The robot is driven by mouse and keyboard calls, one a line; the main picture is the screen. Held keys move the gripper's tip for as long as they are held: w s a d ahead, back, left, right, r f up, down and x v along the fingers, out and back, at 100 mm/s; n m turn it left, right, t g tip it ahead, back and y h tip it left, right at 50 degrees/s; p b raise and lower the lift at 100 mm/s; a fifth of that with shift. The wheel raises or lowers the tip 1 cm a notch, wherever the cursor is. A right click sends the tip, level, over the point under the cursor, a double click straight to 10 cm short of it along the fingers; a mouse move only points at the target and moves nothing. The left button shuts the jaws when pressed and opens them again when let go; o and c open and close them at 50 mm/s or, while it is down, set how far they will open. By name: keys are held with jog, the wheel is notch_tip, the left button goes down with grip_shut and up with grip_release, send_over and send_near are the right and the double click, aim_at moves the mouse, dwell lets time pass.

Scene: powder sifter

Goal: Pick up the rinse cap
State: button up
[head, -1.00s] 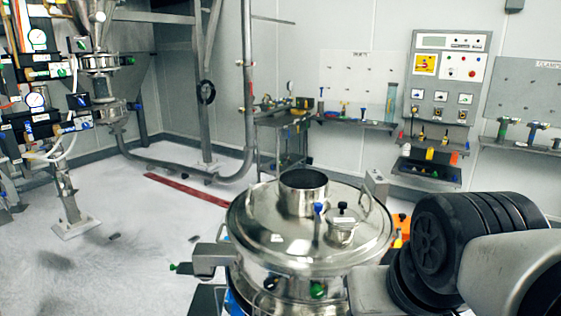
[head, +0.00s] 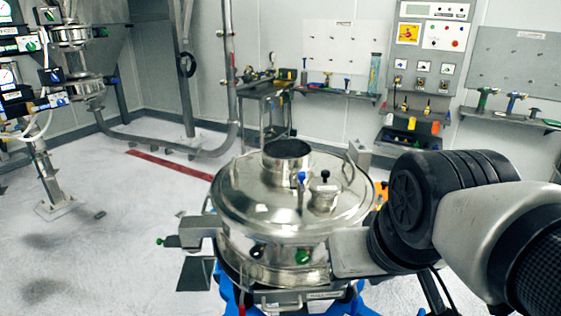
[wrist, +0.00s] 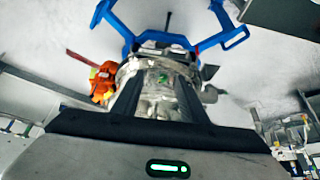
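I cannot tell for sure which piece is the rinse cap. The round steel sifter (head: 255,205) stands at the middle of the head view. Its lid carries a wide open spout (head: 288,158), a blue-topped fitting (head: 301,180) and a small port with a black knob (head: 323,190). A green round piece (head: 303,257) sits on the sifter's front side; a green piece also shows between my fingers in the wrist view (wrist: 163,77). My gripper (wrist: 160,82) has its two dark fingers apart, pointing toward the sifter, with nothing visibly held.
The sifter stands on a blue frame (wrist: 128,38). An orange object (wrist: 103,80) is beside it. A control panel (head: 425,65), tool shelves and a cart (head: 265,92) line the back wall. Pipework stands at the left. The floor to the left is mostly clear.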

notch_tip(320, 180, up, 8)
jog(key=m+g+h+p, duration=0.1)
jog(key=m, duration=0.3)
send_over(326, 172)
jog(key=s+a, duration=0.3)
jog(key=s, duration=0.4)
jog(key=x, duration=1.2)
jog(key=shift+s+d+p, duration=0.15)
jog(key=shift+d+p, duration=0.15)
jog(key=shift+d, duration=0.1)
jog(key=shift+w+d+p+x, duration=0.15)
jog(key=shift+p+x, duration=0.1)
jog(key=shift+x, duration=1.05)
jog(key=shift+w+d+p+x, duration=0.1)
jog(key=shift+p+x, duration=0.15)
jog(key=shift+x, duration=1.05)
jog(key=shift+r, duration=0.15)
grip_shut()
